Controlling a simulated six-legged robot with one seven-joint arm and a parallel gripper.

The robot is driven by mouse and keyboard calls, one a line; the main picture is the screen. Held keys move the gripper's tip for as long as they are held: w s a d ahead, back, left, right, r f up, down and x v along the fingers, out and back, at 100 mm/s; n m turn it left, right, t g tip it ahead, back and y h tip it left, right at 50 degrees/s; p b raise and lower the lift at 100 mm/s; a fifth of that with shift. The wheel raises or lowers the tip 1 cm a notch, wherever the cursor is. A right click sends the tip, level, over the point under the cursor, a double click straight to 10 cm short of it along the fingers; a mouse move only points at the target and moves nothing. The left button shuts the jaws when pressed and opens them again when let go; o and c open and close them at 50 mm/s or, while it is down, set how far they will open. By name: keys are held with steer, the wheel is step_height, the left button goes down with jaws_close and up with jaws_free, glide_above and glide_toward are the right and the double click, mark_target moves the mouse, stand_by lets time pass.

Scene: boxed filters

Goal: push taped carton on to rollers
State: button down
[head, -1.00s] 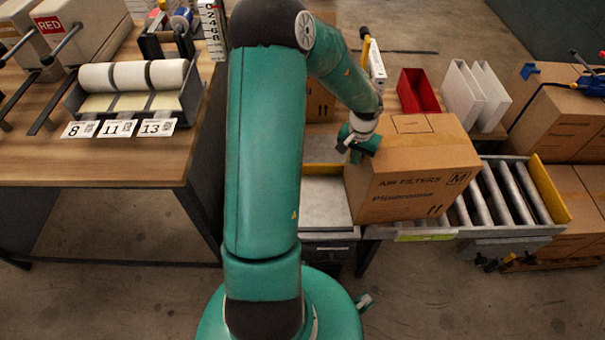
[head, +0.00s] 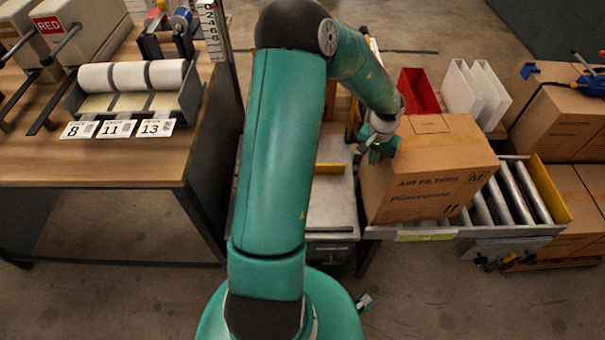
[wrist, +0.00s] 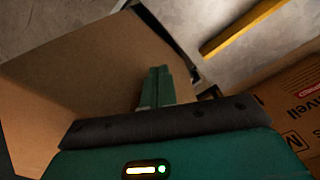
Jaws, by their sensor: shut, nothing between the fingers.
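The taped carton (head: 430,172), a brown box printed "AIR FILTERS", sits on the rollers (head: 508,192) at the right in the head view. Bare rollers show to its right, and its left side lies near the left end of the roller frame. My gripper (head: 378,150) is shut and empty at the carton's left side, near its upper edge. In the wrist view the closed fingers (wrist: 157,88) lie against or just before a plain brown carton face (wrist: 95,70); I cannot tell if they touch.
A grey metal plate with a yellow bar (head: 330,168) lies left of the carton. A yellow end stop (head: 550,192) closes the rollers' right end. A red bin (head: 417,92) and white holders (head: 475,95) stand behind. Stacked boxes (head: 560,120) are at the right, a wooden bench (head: 90,165) at the left.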

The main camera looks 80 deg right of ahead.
steer(key=shift+s+a+f, duration=0.2)
steer(key=shift+a+f, duration=0.1)
steer(key=shift+s+d, duration=0.15)
steer(key=shift+s, duration=0.75)
steer(key=shift+s+d, duration=0.15)
steer(key=shift+s, duration=0.7)
steer(key=shift+s+d+r, duration=0.1)
steer(key=shift+s+d, duration=0.1)
steer(key=shift+s, duration=0.55)
